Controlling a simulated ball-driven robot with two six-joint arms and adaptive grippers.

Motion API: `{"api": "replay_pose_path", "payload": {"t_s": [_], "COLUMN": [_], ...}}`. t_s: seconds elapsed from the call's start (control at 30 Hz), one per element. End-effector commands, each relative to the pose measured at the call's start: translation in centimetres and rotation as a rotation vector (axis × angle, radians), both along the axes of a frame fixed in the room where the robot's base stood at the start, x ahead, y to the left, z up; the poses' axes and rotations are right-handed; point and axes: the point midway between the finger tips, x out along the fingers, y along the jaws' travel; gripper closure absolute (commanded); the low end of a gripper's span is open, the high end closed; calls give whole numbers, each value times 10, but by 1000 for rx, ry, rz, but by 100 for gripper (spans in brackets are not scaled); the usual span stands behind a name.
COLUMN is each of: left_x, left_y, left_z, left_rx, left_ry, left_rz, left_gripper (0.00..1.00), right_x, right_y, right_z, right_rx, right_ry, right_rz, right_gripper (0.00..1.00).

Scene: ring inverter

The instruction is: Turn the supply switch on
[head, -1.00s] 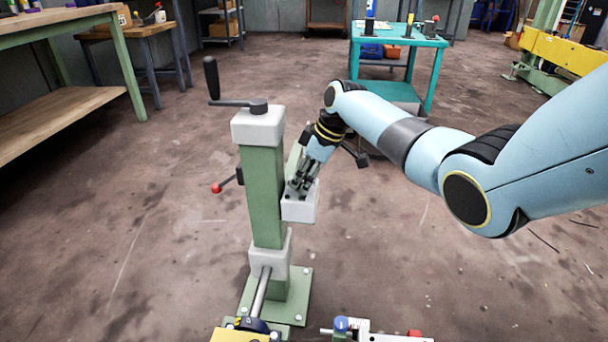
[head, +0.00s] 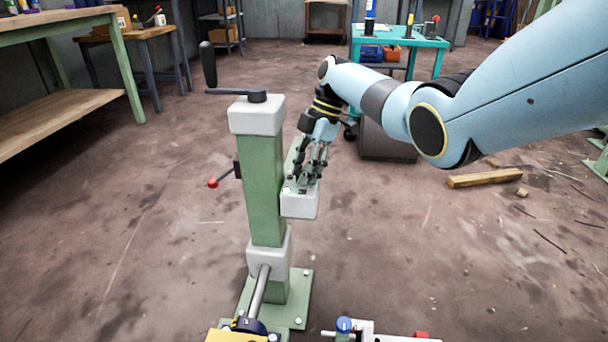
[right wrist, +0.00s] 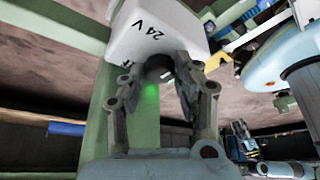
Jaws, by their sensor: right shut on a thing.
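The white supply box (head: 299,203), marked "24 V", is fixed to the right side of the green column (head: 262,190). The box also shows in the right wrist view (right wrist: 150,35). There a dark round switch knob (right wrist: 157,72) sticks out of it, and a green glow shows just below the knob. Part of the lettering beside the knob is hidden by a finger. My right gripper (head: 303,180) is at the top of the box. In the right wrist view its fingers (right wrist: 161,90) are on both sides of the knob, shut on it. My left gripper is out of view.
A black-handled crank (head: 228,80) tops the column, and a red-tipped lever (head: 225,178) sticks out left. A teal cart (head: 400,42) stands behind my right arm. A wooden block (head: 485,178) lies on the floor at right. The left floor is open.

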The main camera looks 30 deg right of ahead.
Motion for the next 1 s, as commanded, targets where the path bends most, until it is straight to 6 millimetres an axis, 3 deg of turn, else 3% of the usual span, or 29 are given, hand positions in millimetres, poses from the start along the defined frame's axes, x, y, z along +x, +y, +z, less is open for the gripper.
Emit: {"api": "replay_pose_path", "payload": {"t_s": [0.77, 0.8, 0.93, 1.0], "left_x": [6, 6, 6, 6], "left_y": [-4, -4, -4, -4], "left_z": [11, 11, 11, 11], "left_rx": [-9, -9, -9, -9], "left_ry": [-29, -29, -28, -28], "left_rz": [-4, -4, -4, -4], "left_gripper": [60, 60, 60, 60], "right_x": [0, 0, 0, 0], "right_y": [0, 0, 0, 0], "right_z": [0, 0, 0, 0], "right_rx": [-2, -2, -1, -1], "right_ry": [0, 0, -1, 0], "right_rz": [105, 105, 104, 104], "right_gripper": [100, 67, 50, 47]}}
